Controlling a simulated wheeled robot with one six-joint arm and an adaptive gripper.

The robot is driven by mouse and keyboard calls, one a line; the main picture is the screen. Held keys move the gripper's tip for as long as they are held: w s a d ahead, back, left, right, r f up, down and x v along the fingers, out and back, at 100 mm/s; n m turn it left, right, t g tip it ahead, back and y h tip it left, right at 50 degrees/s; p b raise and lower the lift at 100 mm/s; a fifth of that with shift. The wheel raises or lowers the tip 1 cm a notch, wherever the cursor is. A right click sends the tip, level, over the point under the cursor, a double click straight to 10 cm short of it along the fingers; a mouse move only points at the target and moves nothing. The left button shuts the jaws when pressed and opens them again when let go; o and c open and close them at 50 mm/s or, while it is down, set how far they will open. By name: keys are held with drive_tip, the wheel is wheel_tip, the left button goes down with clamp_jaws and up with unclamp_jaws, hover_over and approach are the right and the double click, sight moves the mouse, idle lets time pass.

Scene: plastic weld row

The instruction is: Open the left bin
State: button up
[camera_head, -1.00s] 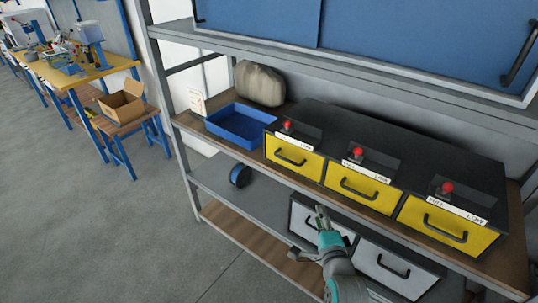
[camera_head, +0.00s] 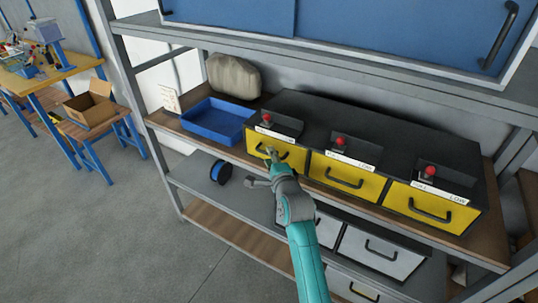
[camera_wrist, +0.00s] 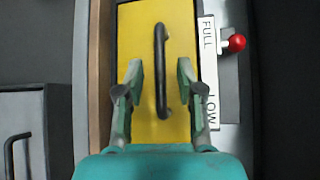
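The left bin (camera_head: 288,153) is the leftmost of the three yellow drawers in the black unit on the wooden shelf. It looks shut. Its black handle (camera_wrist: 161,70) runs up the picture in the wrist view, on the yellow front. My gripper (camera_wrist: 160,70) is open, with one finger on each side of the handle's lower part and a gap on both sides. In the head view my gripper (camera_head: 270,157) is in front of the left bin and partly hides its front and handle.
The middle yellow bin (camera_head: 330,179) and the right yellow bin (camera_head: 400,199) look shut. Red knobs (camera_head: 341,141) sit above the bins. A blue tray (camera_head: 218,121) and a stone-like lump (camera_head: 234,76) stand left. White drawers (camera_head: 352,243) are below. Open floor lies left.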

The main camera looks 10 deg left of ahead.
drive_tip(key=shift+x, duration=1)
drive_tip(key=shift+d, duration=0.1)
clamp_jaws()
drive_tip(key=s+a, duration=0.3)
drive_tip(key=s, duration=0.6)
drive_tip(key=s+a, duration=0.3)
drive_tip(key=s, duration=0.6)
drive_tip(key=shift+s+a, duration=0.2)
drive_tip(key=shift+a, duration=0.15)
unclamp_jaws()
